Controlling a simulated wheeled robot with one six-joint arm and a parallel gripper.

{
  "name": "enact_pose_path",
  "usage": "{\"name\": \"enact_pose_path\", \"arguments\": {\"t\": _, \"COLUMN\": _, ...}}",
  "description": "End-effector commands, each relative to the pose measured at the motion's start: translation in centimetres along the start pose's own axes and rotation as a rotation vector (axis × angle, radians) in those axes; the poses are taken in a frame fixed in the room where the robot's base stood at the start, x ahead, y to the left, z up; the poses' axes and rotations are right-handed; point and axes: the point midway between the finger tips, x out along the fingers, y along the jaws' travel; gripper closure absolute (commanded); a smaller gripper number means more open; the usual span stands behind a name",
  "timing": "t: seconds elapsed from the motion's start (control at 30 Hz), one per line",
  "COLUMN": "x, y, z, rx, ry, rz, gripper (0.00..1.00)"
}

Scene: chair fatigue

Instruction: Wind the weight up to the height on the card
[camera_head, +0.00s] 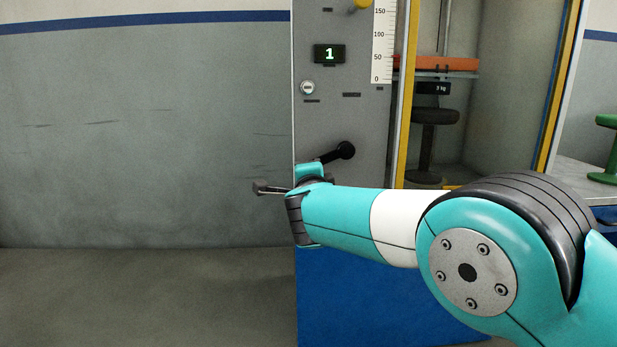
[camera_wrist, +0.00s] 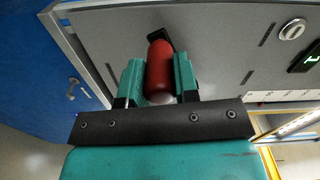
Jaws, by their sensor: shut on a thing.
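In the wrist view, my gripper (camera_wrist: 159,82) is shut on a red cylindrical handle (camera_wrist: 159,62), one jaw on each side. A dark bracket joins the handle's far end at the grey panel. In the head view the red handle is hidden behind my wrist. The black weight (camera_head: 433,88), with a "kg" label whose digit is small, hangs under an orange beam (camera_head: 435,63), above a dark round stool seat (camera_head: 435,116). A white scale (camera_head: 383,45) shows 0 to 150 beside it. I cannot make out a height card.
Yellow posts (camera_head: 404,100) frame the bay. The left floor is clear.

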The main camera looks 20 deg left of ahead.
Motion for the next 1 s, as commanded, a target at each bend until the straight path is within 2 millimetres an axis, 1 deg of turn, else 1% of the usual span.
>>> {"name": "enact_pose_path", "arguments": {"t": 0.03, "x": -0.1, "y": -0.6, "z": 0.4, "rx": 0.006, "ry": -0.01, "rz": -0.011, "gripper": 0.69}}
{"name": "enact_pose_path", "arguments": {"t": 0.13, "x": -0.1, "y": -0.5, "z": 0.3, "rx": 0.005, "ry": -0.008, "rz": -0.01, "gripper": 0.46}}
{"name": "enact_pose_path", "arguments": {"t": 0.43, "x": -0.1, "y": -0.2, "z": -0.1, "rx": 0.001, "ry": -0.001, "rz": -0.004, "gripper": 0.46}}
{"name": "enact_pose_path", "arguments": {"t": 0.57, "x": -0.7, "y": -0.2, "z": 0.0, "rx": 0.0, "ry": -0.001, "rz": -0.003, "gripper": 0.46}}
{"name": "enact_pose_path", "arguments": {"t": 0.67, "x": -1.9, "y": -0.3, "z": 0.1, "rx": 0.0, "ry": -0.002, "rz": -0.002, "gripper": 0.46}}
{"name": "enact_pose_path", "arguments": {"t": 0.77, "x": -3.6, "y": -0.3, "z": 0.1, "rx": -0.002, "ry": -0.004, "rz": -0.002, "gripper": 0.46}}
{"name": "enact_pose_path", "arguments": {"t": 0.87, "x": -5.7, "y": -0.3, "z": 0.1, "rx": -0.002, "ry": -0.004, "rz": -0.002, "gripper": 0.46}}
{"name": "enact_pose_path", "arguments": {"t": 1.0, "x": -8.9, "y": -0.3, "z": 0.2, "rx": -0.002, "ry": -0.007, "rz": -0.002, "gripper": 0.46}}
